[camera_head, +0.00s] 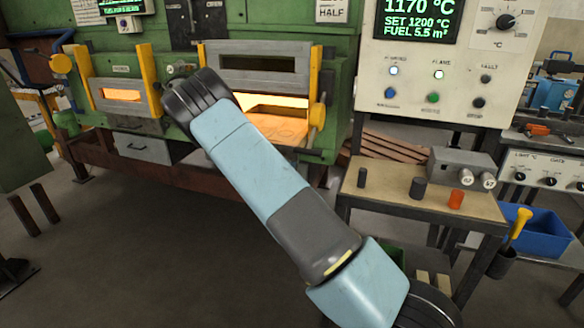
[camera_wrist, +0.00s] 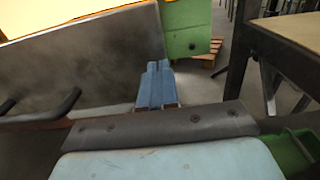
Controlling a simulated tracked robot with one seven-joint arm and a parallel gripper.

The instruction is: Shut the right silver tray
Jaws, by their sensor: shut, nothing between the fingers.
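A silver-grey metal front (camera_wrist: 85,62) fills the left of the wrist view, with a dark bar handle (camera_wrist: 48,104) at its lower left; it appears to be the right silver tray. How far out it stands I cannot tell. The left silver tray (camera_head: 145,148) shows under the left furnace door, with a small dark handle. My gripper (camera_wrist: 157,66) is shut and empty, its blue fingers close to the right end of the metal front; contact is unclear. The head view hides my gripper.
The right furnace opening (camera_head: 273,101) glows orange below its raised grey door (camera_head: 257,62). A green furnace part (camera_wrist: 188,27) lies just beyond my fingers. A workbench (camera_head: 425,190) with knobs and a grey box stands right. Open floor lies left of my arm.

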